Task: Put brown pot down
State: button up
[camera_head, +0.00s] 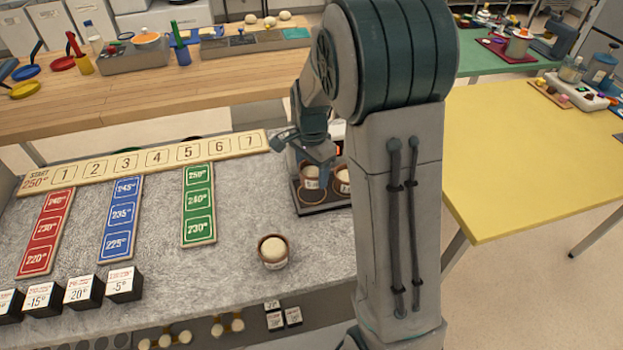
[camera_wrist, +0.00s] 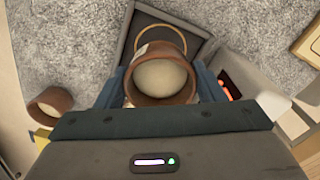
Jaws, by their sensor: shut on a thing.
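My gripper (camera_head: 318,162) is shut on a brown pot (camera_head: 311,184) with pale dough inside. In the wrist view the held brown pot (camera_wrist: 161,98) sits between the two fingers (camera_wrist: 160,88). In the head view it is at or just over a dark tray (camera_head: 325,205); I cannot tell whether it touches. The tray also shows in the wrist view (camera_wrist: 196,47), beyond the pot. Another brown pot (camera_head: 343,188) is at the tray's right, partly hidden by my arm. A third brown pot (camera_head: 272,252) with dough stands on the grey counter.
A numbered strip (camera_head: 150,160) runs along the counter's back. Red (camera_head: 47,230), blue (camera_head: 121,217) and green (camera_head: 198,203) temperature strips lie left. Black and white blocks (camera_head: 84,291) line the front left. A device with a red light (camera_wrist: 229,88) is beside the tray.

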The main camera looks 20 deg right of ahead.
aim_at(312, 182)
jog(key=shift+f, duration=2)
jog(key=shift+f, duration=0.1)
jog(key=o, duration=1.1)
notch_tip(312, 182, up, 12)
jog(key=s+r+n+t, duration=0.3)
jog(key=s+n, duration=0.9)
jog(key=s, duration=0.8)
jog(key=shift+s+r+n, duration=0.3)
jog(key=shift+s, duration=0.05)
